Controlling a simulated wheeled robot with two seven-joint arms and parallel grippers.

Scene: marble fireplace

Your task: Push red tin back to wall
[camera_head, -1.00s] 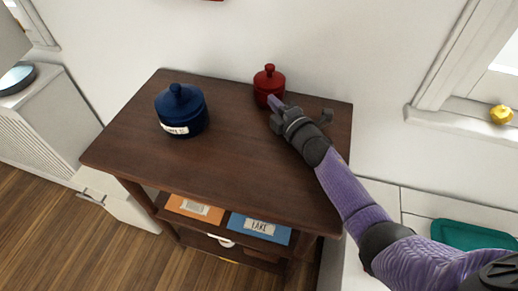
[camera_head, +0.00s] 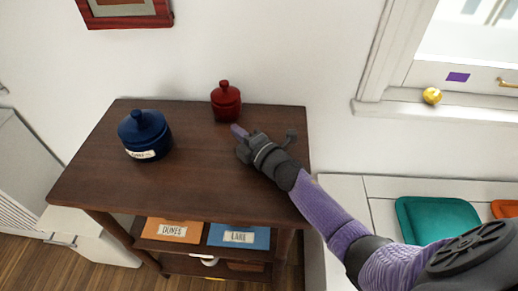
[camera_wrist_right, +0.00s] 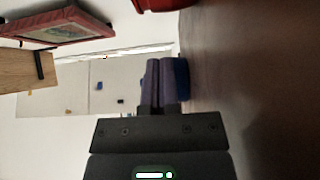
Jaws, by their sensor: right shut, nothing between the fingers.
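The red tin (camera_head: 226,104), lidded with a round knob, stands upright at the back edge of the dark wooden table (camera_head: 190,170), close to the white wall. I cannot tell whether it touches the wall. My right gripper (camera_head: 238,131) is shut and empty, just in front of the tin, with a small gap between its purple fingertips and the tin. In the right wrist view the shut fingers (camera_wrist_right: 159,80) point ahead low along the tabletop, and part of the red tin (camera_wrist_right: 162,4) shows at the top edge. My left gripper is out of view.
A blue lidded tin (camera_head: 145,135) with a white label stands on the table's left side. The tabletop between the tins and the front is clear. Below are an orange box (camera_head: 172,230) and a blue box (camera_head: 238,236). A window sill with a yellow object (camera_head: 432,96) is at right.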

